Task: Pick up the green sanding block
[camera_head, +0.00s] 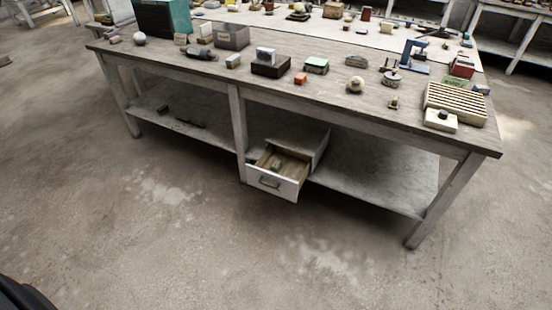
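I cannot tell for sure which thing is the green sanding block. A small dark greenish block (276,166) lies inside the open drawer (271,183) under the workbench. A flat green piece (453,82) lies by the slatted wooden rack (456,103) at the right. Neither of my grippers is in view.
The workbench has a lower shelf (370,178) and legs at its corners. The concrete floor (200,240) in front is clear.

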